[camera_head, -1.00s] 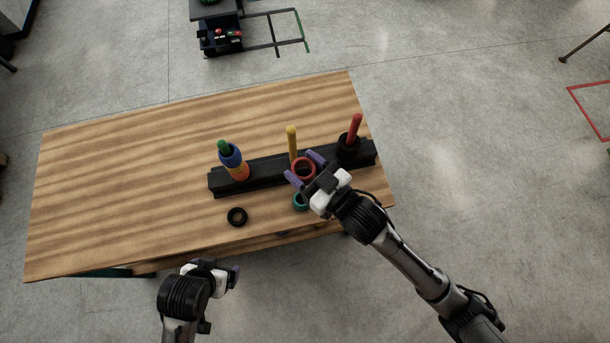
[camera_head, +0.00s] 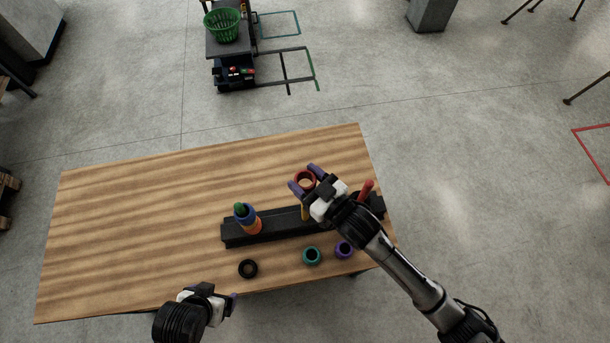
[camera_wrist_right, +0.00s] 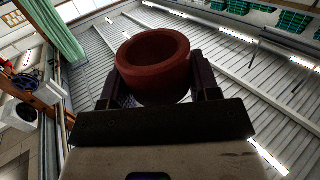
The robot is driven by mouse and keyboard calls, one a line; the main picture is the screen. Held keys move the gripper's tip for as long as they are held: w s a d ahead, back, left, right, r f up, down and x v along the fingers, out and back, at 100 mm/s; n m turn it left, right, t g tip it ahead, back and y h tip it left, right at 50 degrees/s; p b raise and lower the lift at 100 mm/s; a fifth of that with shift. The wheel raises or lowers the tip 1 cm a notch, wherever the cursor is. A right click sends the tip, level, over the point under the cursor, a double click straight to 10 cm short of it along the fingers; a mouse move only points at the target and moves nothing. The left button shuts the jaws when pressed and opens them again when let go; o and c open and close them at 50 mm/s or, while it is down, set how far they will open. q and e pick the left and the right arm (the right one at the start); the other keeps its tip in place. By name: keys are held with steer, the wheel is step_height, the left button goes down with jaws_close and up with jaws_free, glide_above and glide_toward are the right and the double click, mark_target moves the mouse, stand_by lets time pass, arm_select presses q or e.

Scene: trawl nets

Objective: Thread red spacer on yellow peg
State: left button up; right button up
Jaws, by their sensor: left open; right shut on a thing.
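The red spacer (camera_head: 304,189) is held between the purple fingertips of my right gripper (camera_head: 305,181). In the right wrist view the spacer (camera_wrist_right: 155,82) sits between the fingers, and its opening is empty there. The yellow peg (camera_head: 304,213) stands on the black rack (camera_head: 275,227). The spacer and gripper cover the peg's upper part in the head view. The spacer appears above the peg; I cannot tell whether the tip is inside the ring. My left gripper (camera_head: 227,300) is open and empty by the table's front edge, far from the rack.
On the rack, a green peg (camera_head: 239,208) carries blue and orange rings, and a red peg (camera_head: 366,190) stands at the right, partly behind my arm. Loose black (camera_head: 248,269), teal (camera_head: 312,256) and purple (camera_head: 344,249) rings lie in front. The table's left half (camera_head: 130,230) is clear.

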steer(key=shift+f+b, duration=0.65)
steer(key=shift+f, duration=0.05)
step_height(320, 180, down, 3)
steer(key=b, duration=0.3)
steer(key=shift+f, duration=0.1)
steer(key=shift+w+f+b, duration=0.1)
steer(key=shift+f+b, duration=0.75)
steer(key=shift+f, duration=0.95)
steer(key=o, duration=0.8)
steer(key=shift+o, duration=1)
